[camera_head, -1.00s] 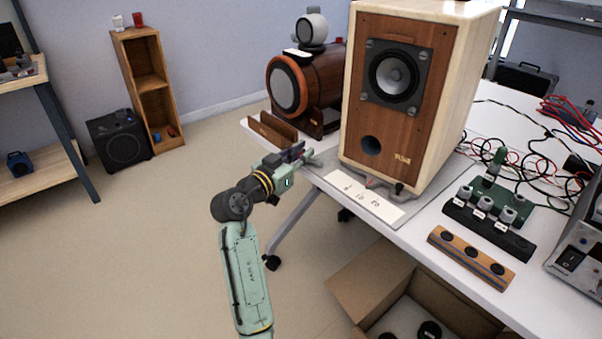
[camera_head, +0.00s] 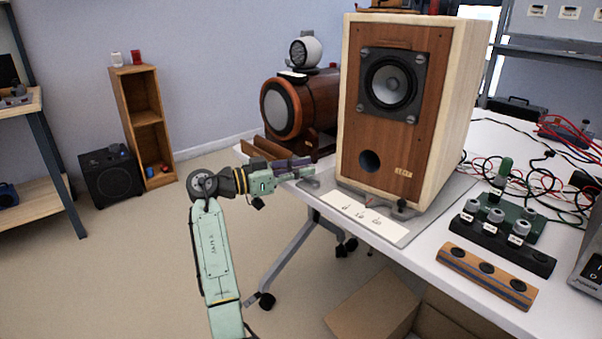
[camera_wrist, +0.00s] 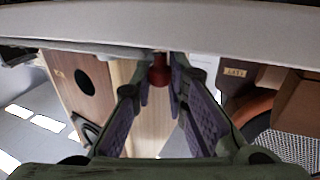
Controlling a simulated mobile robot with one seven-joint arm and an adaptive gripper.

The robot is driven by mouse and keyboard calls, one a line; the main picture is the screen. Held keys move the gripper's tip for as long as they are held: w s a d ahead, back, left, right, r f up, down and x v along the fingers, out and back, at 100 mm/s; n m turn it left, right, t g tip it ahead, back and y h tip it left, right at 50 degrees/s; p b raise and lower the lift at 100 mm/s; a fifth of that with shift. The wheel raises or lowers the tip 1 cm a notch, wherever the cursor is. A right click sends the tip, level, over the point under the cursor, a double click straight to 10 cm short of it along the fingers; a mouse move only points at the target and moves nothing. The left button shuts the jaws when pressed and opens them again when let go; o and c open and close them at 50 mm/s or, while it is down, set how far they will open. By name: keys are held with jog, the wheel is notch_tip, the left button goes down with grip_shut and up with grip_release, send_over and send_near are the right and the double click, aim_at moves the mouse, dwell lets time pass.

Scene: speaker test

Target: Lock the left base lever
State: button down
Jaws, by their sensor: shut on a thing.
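My gripper (camera_head: 303,166) is at the left end of the grey base plate (camera_head: 440,203) under the wooden box speaker (camera_head: 375,139). In the wrist view its purple-padded fingers (camera_wrist: 160,88) close around a red knob (camera_wrist: 158,74), which I take for the left base lever's handle. The lever's arm is hidden in both views, so its angle cannot be told. In the head view my fingers cover the knob. A dark knob (camera_head: 402,206) sits at the plate's front, below the speaker's right front corner.
A dark wooden barrel-shaped speaker (camera_head: 318,104) stands close behind my gripper. A white marked card (camera_head: 365,219) lies in front of the box speaker. A knob panel (camera_head: 500,240), a wooden strip (camera_head: 487,276) and loose cables are at the right.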

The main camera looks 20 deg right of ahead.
jog(key=shift+d, duration=0.1)
jog(key=c, duration=1.6)
grip_release()
jog(key=shift+o, duration=0.2)
jog(key=a, duration=1.2)
jog(key=shift+s, duration=0.1)
